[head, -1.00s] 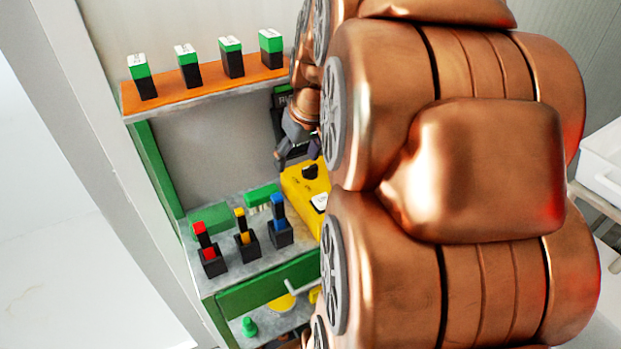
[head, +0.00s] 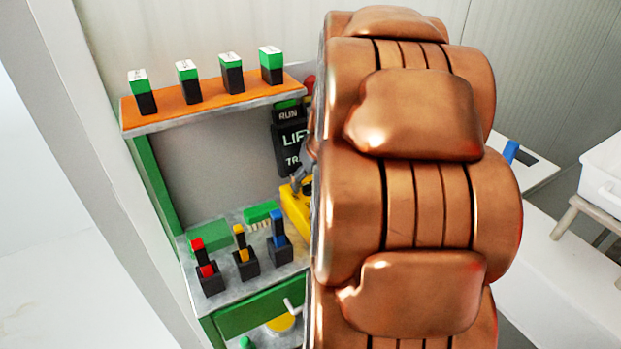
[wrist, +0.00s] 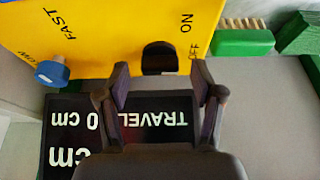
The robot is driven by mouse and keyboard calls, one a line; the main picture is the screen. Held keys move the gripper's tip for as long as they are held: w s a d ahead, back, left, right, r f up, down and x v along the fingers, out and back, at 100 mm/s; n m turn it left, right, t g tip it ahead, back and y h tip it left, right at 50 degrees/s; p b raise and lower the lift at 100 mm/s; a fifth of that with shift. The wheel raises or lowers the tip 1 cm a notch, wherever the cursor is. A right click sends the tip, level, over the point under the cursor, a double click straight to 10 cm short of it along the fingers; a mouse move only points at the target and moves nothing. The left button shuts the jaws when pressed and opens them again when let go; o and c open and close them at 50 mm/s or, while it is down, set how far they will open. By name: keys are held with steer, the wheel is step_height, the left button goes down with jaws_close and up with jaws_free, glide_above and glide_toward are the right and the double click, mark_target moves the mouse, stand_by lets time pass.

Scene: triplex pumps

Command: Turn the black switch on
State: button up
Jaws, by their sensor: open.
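The black switch (wrist: 160,57) is on the yellow panel in the wrist view, near the printed words ON and OFF. My gripper (wrist: 160,68) is open, one finger on each side of the switch in the picture. Its fingertips lie close to the panel's edge; whether they touch the switch I cannot tell. In the head view the yellow panel (head: 294,210) shows only at its left side. My copper arm hides most of the gripper and of the panel there.
A blue knob (wrist: 50,73) sits on the panel near FAST. A black display (head: 290,143) stands behind it. Red (head: 206,270), yellow (head: 244,258) and blue (head: 279,243) levers stand to the left. A green brush (wrist: 243,42) lies beside the panel.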

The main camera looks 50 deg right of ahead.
steer(key=shift+w+f, duration=0.1)
steer(key=shift+f, duration=0.1)
steer(key=c, duration=1.1)
